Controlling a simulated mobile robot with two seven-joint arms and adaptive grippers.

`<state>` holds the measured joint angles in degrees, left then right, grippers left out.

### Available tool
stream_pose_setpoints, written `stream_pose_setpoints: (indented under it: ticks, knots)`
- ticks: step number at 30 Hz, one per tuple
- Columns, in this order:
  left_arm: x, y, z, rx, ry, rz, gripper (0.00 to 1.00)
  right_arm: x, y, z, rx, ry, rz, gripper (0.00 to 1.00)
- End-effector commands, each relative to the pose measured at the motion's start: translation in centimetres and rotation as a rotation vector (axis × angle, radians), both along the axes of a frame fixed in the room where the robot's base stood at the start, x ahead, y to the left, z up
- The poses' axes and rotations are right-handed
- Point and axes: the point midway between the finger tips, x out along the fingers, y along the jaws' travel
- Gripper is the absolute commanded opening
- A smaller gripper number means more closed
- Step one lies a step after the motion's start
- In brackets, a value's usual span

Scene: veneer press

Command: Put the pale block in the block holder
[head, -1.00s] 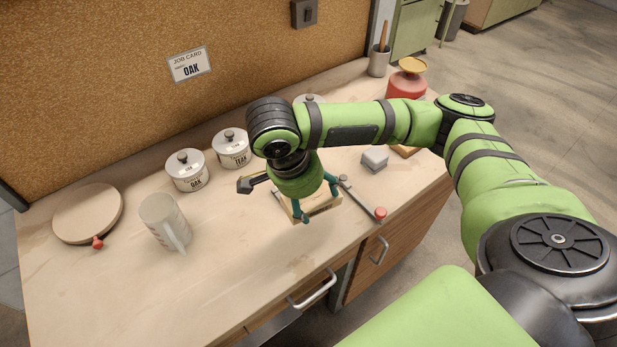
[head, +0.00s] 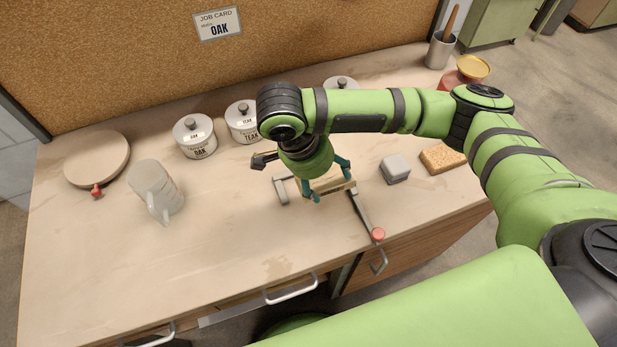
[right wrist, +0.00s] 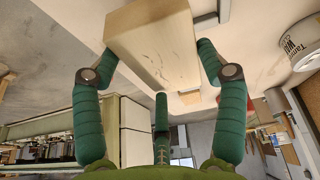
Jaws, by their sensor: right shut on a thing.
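My right gripper (head: 329,184) is shut on the pale block (head: 324,186), a wooden piece seen between its green fingers. In the right wrist view the pale block (right wrist: 150,42) spans the space between the fingertips. The gripper is above the bench, over a low fixture with a grey metal piece (head: 280,191) on its left and a lever with a red knob (head: 378,234) on its right. This fixture may be the block holder, but the hand and block hide most of it. I cannot tell whether the block touches it. My left gripper is not in view.
A grey block (head: 395,168) and a tan sponge-like block (head: 442,158) lie to the right. Lidded tins (head: 195,138) stand along the back. The bench front (head: 210,260) is clear.

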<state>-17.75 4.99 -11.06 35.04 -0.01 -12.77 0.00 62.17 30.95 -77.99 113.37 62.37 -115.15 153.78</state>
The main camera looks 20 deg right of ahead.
Motion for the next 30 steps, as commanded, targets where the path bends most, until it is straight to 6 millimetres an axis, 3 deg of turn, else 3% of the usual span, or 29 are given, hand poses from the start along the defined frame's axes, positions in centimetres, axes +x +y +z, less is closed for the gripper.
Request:
stream_pose_setpoints:
  ticks: [3, 9, 21, 30]
  knots:
    - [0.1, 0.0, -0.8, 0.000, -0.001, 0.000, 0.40, 2.2, 1.2, -1.8, 0.001, 0.003, -0.003, 0.31]
    - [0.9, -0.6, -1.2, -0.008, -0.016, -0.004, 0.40, 4.3, 2.0, -2.9, 0.001, 0.000, 0.000, 0.31]
    - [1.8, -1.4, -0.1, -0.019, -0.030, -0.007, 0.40, 4.4, 2.0, -6.8, -0.002, 0.000, 0.001, 0.31]
    - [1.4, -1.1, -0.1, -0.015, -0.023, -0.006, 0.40, 4.4, 2.0, -7.1, -0.001, 0.000, 0.001, 0.31]
